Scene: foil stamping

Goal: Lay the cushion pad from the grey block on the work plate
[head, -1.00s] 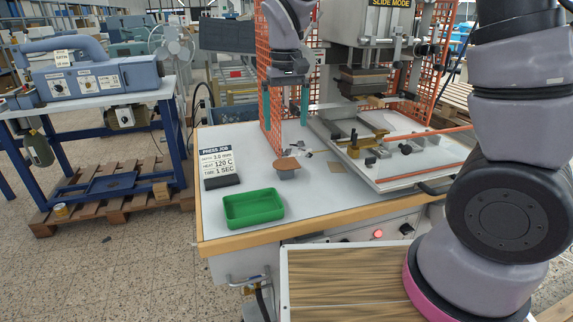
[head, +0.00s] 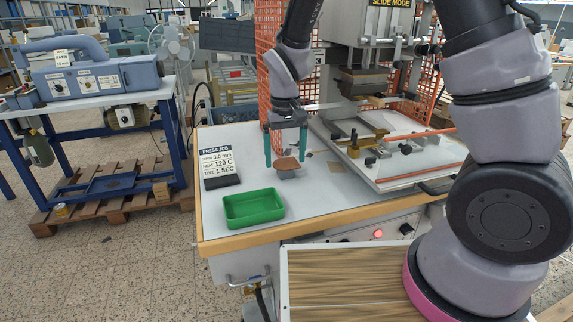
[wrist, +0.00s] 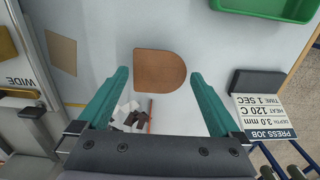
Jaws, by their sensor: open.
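The cushion pad (head: 287,162) is a brown, D-shaped flat piece on a small grey block (head: 287,173) on the press table. It also shows in the wrist view (wrist: 160,70), where it covers the block. My gripper (head: 285,157) hangs over the pad with its two green fingers pointing down. In the wrist view its fingers (wrist: 160,76) are apart, one on each side of the pad, with nothing between them gripped. Contact with the pad cannot be told. The work plate (head: 425,162) is the light plate on the press slide, to the right, with brass and black fittings on it.
A green tray (head: 253,222) and a press job sign (head: 217,165) stand left of the block. A tan square (head: 337,168) lies to its right, and small dark and white scraps (wrist: 130,115) lie near the fingers. Orange mesh guards (head: 267,90) stand behind.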

